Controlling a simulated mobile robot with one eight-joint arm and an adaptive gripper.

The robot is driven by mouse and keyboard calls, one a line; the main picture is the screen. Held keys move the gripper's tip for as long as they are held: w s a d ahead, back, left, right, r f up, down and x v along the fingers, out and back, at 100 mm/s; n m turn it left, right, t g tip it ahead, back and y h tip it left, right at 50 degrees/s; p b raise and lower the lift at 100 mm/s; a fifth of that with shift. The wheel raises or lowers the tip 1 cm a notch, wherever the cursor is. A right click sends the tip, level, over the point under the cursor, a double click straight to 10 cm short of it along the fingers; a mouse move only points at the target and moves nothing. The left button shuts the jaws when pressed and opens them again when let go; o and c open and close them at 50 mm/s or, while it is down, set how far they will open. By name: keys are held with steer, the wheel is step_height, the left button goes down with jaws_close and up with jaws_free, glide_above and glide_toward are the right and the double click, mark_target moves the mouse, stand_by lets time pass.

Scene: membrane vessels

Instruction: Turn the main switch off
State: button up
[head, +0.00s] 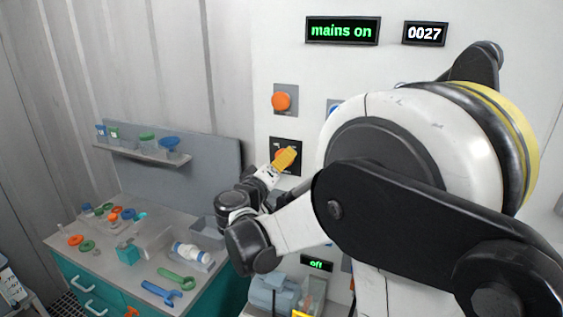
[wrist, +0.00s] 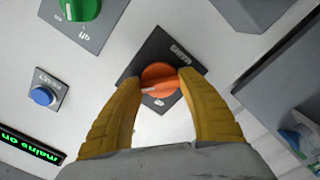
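The main switch, an orange rotary knob (wrist: 160,79) on a black square plate (wrist: 152,52), is in the middle of the wrist view. A white mark on the knob points toward the left in that view. The plate's lettering is too small to read surely. My gripper (wrist: 158,77) has its two yellow fingers apart, one on each side of the knob. The left finger shows a small gap to the knob; contact on the right is unclear. In the head view the black plate (head: 292,143) is partly hidden behind my gripper (head: 285,159). The display (head: 343,31) reads "mains on".
Other controls share the panel: an orange button (head: 282,101), a green knob (wrist: 79,7) and a blue reset button (wrist: 43,95). A counter (head: 424,33) reads 0027 and a small display (head: 316,263) reads "off". A cluttered bench (head: 119,273) stands at left.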

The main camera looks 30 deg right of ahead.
steer(key=shift+n, duration=0.4)
steer(key=n, duration=0.3)
steer(key=shift+b, duration=0.35)
steer(key=n, duration=0.4)
steer(key=shift+n+b, duration=0.3)
steer(key=n, duration=0.3)
steer(key=shift+r+n, duration=0.1)
steer(key=shift+n, duration=0.2)
steer(key=shift+n+b, duration=0.35)
steer(key=shift+n, duration=1.55)
steer(key=o, duration=1.2)
